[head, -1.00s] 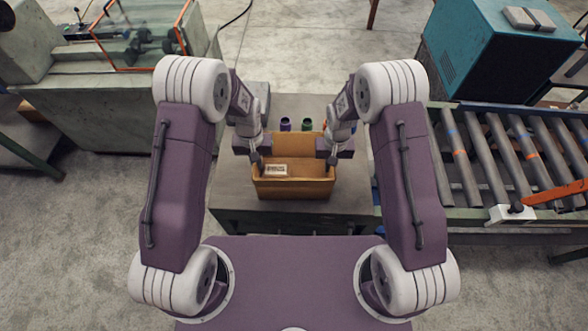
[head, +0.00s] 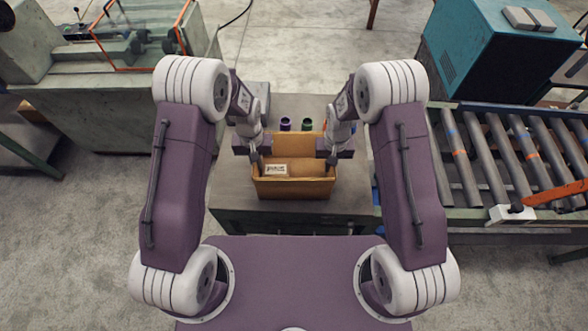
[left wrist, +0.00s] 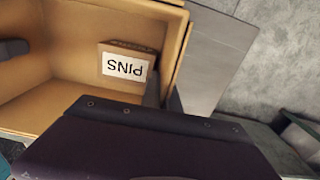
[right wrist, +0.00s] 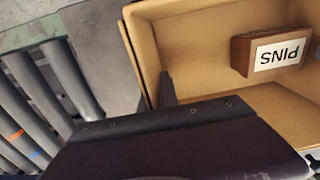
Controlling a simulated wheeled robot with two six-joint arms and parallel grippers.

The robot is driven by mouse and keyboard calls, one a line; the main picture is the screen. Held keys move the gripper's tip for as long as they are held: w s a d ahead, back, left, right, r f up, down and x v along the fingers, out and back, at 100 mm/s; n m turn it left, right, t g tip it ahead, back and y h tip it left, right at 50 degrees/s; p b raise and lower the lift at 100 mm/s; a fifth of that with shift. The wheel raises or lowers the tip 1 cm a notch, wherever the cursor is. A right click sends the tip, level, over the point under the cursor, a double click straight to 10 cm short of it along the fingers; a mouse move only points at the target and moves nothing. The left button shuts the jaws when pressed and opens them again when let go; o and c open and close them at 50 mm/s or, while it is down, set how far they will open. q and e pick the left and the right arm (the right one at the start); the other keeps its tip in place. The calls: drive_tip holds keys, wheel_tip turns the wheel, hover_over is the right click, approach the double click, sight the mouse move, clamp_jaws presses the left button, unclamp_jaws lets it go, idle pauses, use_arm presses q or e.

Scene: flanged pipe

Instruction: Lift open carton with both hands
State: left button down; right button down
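The open tan carton (head: 293,190) is upright at the table's front, between my two grippers. I cannot tell if it touches the table. A brown box with a PINS label (left wrist: 124,66) is inside; it also shows in the right wrist view (right wrist: 275,52). My left gripper (head: 257,160) is at the carton's left wall, with one finger inside in the left wrist view and the wall close against it. My right gripper (head: 332,160) is at the right wall, with one finger inside. Both look shut on the walls; the outer fingers are mostly hidden.
A purple cup (head: 285,125) and a green cup (head: 307,125) stand behind the carton on the grey table (head: 232,195). A roller conveyor (head: 500,150) adjoins on the right, with a teal machine (head: 490,55) behind it. A green-grey machine (head: 120,95) stands at the left.

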use_arm(q)
wheel_tip(320, 180, up, 5)
drive_tip(key=p, duration=0.5)
drive_tip(key=shift+r, duration=0.15)
drive_tip(key=shift+f, duration=0.2)
drive_tip(key=shift+d, duration=0.1)
